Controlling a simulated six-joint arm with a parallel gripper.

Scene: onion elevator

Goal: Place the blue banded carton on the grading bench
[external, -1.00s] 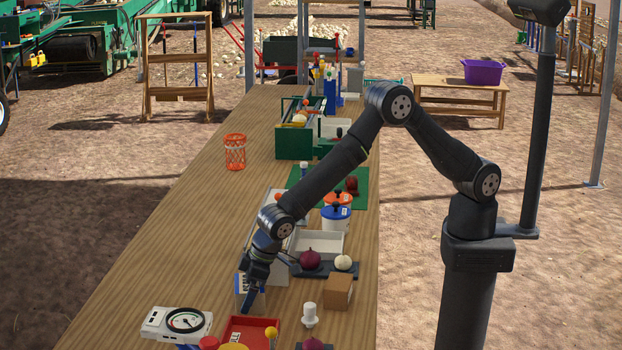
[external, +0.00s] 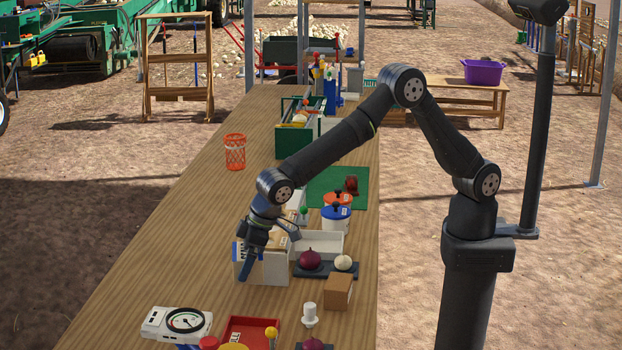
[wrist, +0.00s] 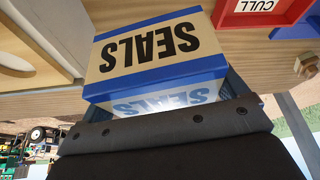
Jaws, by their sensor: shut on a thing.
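The blue banded carton (wrist: 155,60) fills the middle of the wrist view, tan with blue bands and the word SEALS on it. My gripper (external: 247,265) is shut on it. In the external view only a small part of the carton (external: 236,251) shows beside my fingers. The carton is over the long wooden bench (external: 150,255), in front of or beside a white open box (external: 274,268). I cannot tell whether it touches the box.
A dial scale (external: 178,325) and a red tray (external: 250,332) are at the near end. A small brown box (external: 338,291), a red onion (external: 310,259) and lidded tubs (external: 335,217) stand to the right. The bench's left side is mostly clear, apart from an orange mesh basket (external: 235,152).

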